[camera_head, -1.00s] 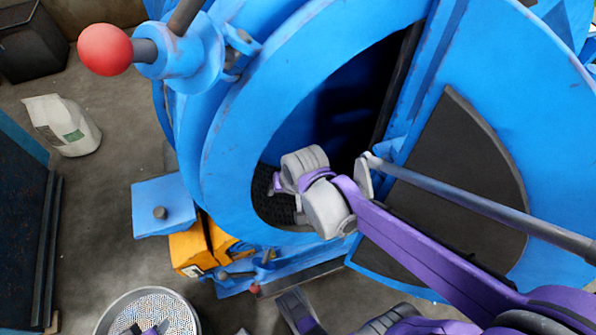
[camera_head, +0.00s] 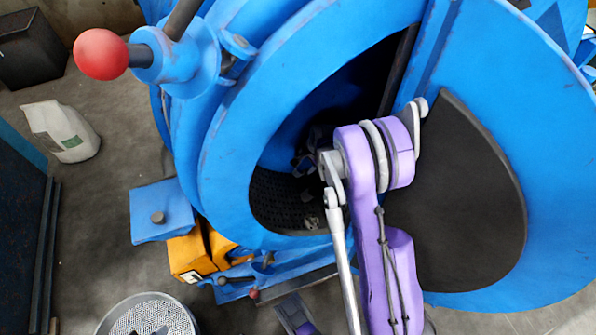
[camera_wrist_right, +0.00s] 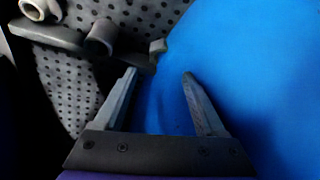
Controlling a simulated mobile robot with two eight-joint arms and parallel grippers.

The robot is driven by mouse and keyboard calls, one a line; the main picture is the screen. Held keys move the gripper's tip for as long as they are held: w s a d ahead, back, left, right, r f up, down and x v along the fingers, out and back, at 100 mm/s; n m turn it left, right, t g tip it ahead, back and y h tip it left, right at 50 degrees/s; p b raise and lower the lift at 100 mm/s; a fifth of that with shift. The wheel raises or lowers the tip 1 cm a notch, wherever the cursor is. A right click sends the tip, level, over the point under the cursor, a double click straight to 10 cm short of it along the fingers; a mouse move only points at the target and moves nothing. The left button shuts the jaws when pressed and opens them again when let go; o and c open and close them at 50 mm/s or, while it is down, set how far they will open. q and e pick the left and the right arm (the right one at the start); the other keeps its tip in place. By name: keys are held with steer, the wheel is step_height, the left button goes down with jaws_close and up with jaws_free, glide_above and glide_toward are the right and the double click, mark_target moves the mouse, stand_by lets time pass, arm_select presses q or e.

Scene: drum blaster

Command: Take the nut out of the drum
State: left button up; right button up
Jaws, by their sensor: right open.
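The blue drum (camera_head: 228,185) has its round mouth open, with a dark perforated inner wall (camera_head: 275,200). My right arm reaches into the mouth, and its gripper is mostly hidden there in the head view. In the right wrist view my right gripper (camera_wrist_right: 160,76) is open and empty, with blue surface between and beyond its fingers. Several grey metal parts lie on the perforated wall: a ring-like piece (camera_wrist_right: 38,8), a short cylinder (camera_wrist_right: 100,38) and a small piece (camera_wrist_right: 158,46) near the left fingertip. I cannot tell which is the nut. Small grey pieces (camera_head: 312,222) show inside the drum.
The open blue door with a dark panel (camera_head: 455,220) stands at the right. A lever with a red ball (camera_head: 101,54) sticks out at the upper left.

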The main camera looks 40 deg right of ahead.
mark_target(299, 170)
steer(key=b+x, duration=0.1)
steer(key=x, duration=0.8)
steer(key=shift+w, duration=0.15)
steer(key=shift+r, duration=0.1)
jaws_close()
